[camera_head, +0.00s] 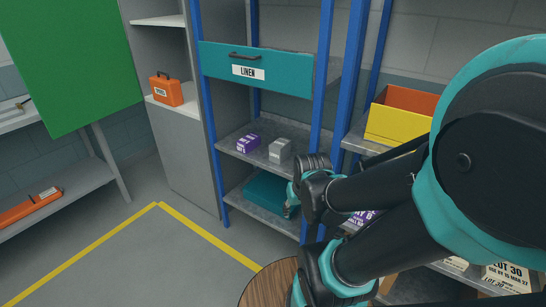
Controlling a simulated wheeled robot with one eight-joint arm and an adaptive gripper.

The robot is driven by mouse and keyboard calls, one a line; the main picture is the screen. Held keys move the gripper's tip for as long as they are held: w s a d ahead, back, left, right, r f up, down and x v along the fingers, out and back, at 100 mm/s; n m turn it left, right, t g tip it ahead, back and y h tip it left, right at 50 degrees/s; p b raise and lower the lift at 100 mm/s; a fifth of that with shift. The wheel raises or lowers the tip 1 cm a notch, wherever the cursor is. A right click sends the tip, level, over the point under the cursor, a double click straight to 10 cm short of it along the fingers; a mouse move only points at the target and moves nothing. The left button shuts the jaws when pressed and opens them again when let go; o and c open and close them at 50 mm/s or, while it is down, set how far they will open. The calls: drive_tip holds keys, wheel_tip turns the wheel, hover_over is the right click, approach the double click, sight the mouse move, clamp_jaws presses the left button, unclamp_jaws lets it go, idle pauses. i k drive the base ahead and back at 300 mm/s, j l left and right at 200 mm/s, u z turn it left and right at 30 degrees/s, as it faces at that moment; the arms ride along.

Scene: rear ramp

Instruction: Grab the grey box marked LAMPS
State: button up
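A small grey box (280,151) sits on the middle shelf of the blue-posted rack, under the teal drawer. Any lettering on it is too small for me to read. My arm reaches in from the right. My gripper (291,208) seems to be the small dark and teal end in front of the rack, below and just right of the grey box and apart from it. Its fingers are too small and hidden to show whether they are open or shut.
A purple box (248,144) stands left of the grey box. A teal drawer marked LINEN (257,72) is above; a teal bin (265,193) is below. A blue post (325,65) rises to the right. A round wooden top (268,286) is in front. The left floor is clear.

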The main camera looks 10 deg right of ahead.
sight(280, 150)
drive_tip(key=i+j+z, duration=0.1)
drive_tip(key=z, duration=0.6)
drive_tip(key=i+j+z, duration=0.1)
drive_tip(key=j+z, duration=0.25)
drive_tip(key=j, duration=0.4)
drive_tip(key=j+z, duration=0.4)
drive_tip(key=j, duration=1.05)
drive_tip(key=k+j, duration=0.1)
drive_tip(key=j, duration=0.6)
